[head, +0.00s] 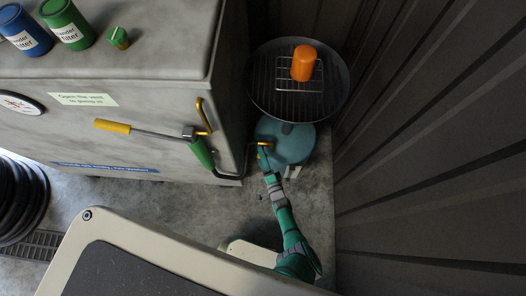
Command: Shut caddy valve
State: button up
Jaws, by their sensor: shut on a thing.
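The caddy is a teal round tank (287,140) on the floor beside the grey cabinet, with a wide dark pan (262,98) above it. My gripper (265,153) is at the caddy's left side, at the end of my green arm. It is shut on a small yellow-orange part, which looks like the valve handle (264,145). The jaws partly cover this part, and its turn position is too small to tell.
An orange cylinder (303,63) stands on the pan's wire rack (285,80). A dark hose (246,160) curves close to my gripper. The grey cabinet (150,55) carries a long yellow-ended lever (112,125) and a green grip (202,153). A ribbed dark wall (430,150) bounds the right.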

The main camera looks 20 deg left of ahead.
jog(key=shift+m+y, duration=0.4)
jog(key=shift+m, duration=0.6)
jog(key=o, duration=1)
jog(key=shift+d+t, duration=0.1)
jog(key=shift+t, duration=0.2)
jog(key=shift+s+d, duration=0.25)
jog(key=shift+v, duration=4.95)
jog(key=shift+s+a, duration=0.15)
